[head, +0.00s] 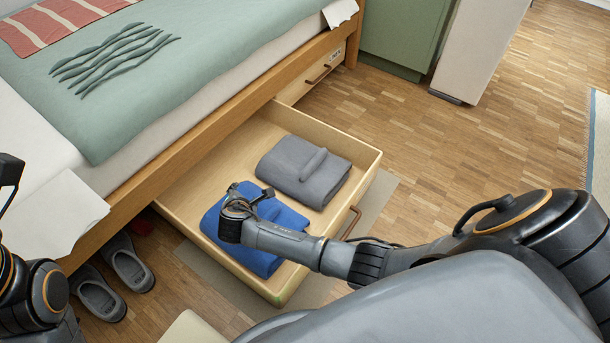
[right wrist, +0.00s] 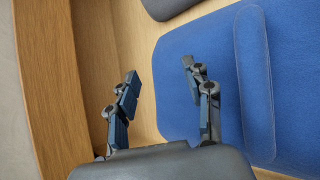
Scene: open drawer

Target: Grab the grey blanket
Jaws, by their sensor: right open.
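The grey blanket (head: 300,172) lies folded in the back right part of the open drawer (head: 330,146), with a rolled fold on top. A dark grey edge of it (right wrist: 168,6) shows at the top of the right wrist view. The folded blue blanket (head: 282,217) lies beside it, nearer the front left. My right gripper (head: 250,194) is over the blue blanket's back left part, apart from the grey blanket. In the right wrist view its fingers (right wrist: 160,78) are spread and empty, partly over the blue blanket (right wrist: 205,85).
The bed (head: 120,85) with a green cover stands above the drawer. Grey slippers (head: 100,290) lie on the floor left of the drawer. A green cabinet (head: 402,35) stands at the back. The wooden floor (head: 500,120) at right is clear.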

